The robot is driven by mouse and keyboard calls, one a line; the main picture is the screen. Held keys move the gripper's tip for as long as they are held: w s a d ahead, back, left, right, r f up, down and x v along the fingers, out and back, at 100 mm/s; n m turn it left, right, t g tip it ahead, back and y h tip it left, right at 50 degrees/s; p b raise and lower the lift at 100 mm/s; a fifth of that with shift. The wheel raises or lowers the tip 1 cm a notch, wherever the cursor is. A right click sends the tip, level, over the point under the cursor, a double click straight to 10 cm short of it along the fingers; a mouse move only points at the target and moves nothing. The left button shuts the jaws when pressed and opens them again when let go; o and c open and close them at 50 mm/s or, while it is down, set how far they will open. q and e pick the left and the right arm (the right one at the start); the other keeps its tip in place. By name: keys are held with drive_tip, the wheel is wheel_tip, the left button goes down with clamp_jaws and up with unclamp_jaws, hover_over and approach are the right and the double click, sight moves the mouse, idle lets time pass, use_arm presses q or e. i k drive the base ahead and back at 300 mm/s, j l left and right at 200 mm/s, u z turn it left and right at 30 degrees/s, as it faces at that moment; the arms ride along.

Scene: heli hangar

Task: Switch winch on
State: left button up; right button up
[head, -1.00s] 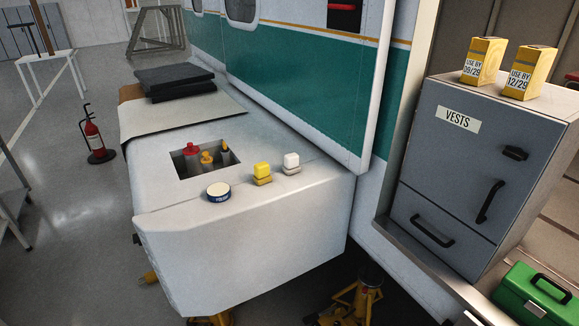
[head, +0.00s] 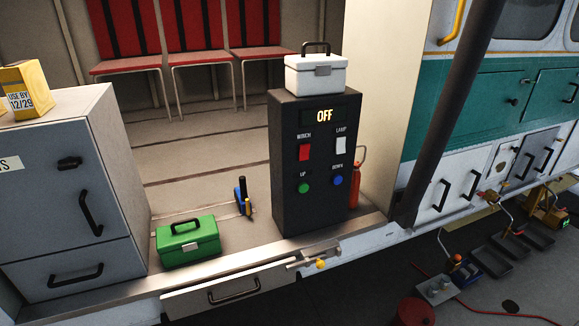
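The winch control box (head: 312,215) is a dark upright cabinet at the edge of the helicopter's cabin floor, right of centre in the head view. Its display (head: 324,115) reads OFF. Below it are a red switch (head: 304,152) labelled WINCH and a white switch (head: 341,145) labelled LAMP. Lower down are a green UP button (head: 305,189) and a blue DOWN button (head: 338,181). Neither of my grippers is in the view.
A white case (head: 316,76) stands on the control box. A green toolbox (head: 187,241) and a grey cabinet (head: 75,190) stand to the left. A drawer (head: 230,290) juts out below the floor edge. A dark pole (head: 445,115) slants at the right.

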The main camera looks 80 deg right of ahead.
sight(303, 150)
drive_tip(key=z, duration=2.9)
